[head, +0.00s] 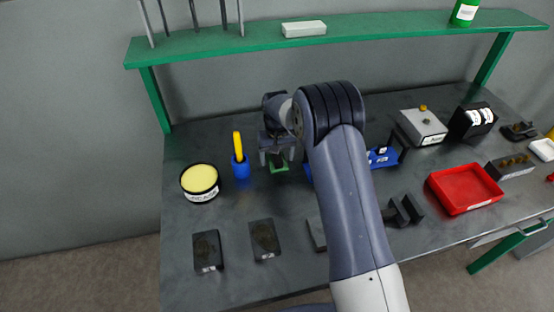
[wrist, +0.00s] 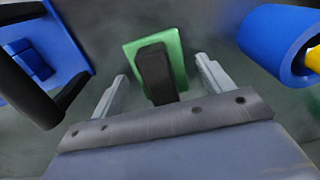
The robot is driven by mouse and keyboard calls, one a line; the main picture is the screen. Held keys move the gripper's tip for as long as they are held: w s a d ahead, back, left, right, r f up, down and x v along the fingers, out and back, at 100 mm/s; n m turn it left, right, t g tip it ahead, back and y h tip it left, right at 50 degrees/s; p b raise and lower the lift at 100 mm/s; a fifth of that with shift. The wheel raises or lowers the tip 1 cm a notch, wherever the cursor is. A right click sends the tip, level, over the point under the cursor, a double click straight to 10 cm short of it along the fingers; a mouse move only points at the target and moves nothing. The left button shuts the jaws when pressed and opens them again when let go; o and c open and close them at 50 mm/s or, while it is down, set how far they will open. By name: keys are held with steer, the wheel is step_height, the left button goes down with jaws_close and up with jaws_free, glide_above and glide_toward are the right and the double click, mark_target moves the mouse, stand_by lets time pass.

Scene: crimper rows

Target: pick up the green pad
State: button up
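The green pad (head: 279,168) lies on the dark bench below my gripper (head: 277,152), partly hidden by it in the head view. In the wrist view the pad (wrist: 176,45) is a green square with a black block (wrist: 157,72) standing up on it. My gripper (wrist: 161,68) is open, with one finger on each side of the black block and a gap to both. The wrist view does not show clearly how high the fingertips are above the bench.
A blue cup (head: 240,168) with a yellow handle in it stands close on the left; a blue item with a black handle (head: 382,157) is on the right. A round yellow tin (head: 200,182), black blocks (head: 207,250) and a red tray (head: 465,188) lie farther off.

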steer(key=c, duration=0.9)
steer(key=shift+r, duration=0.1)
steer(key=shift+c, duration=0.2)
step_height(320, 180, up, 10)
steer(key=shift+b, duration=1)
steer(key=o, duration=0.4)
steer(key=shift+c, duration=1.2)
steer(key=shift+s, duration=0.1)
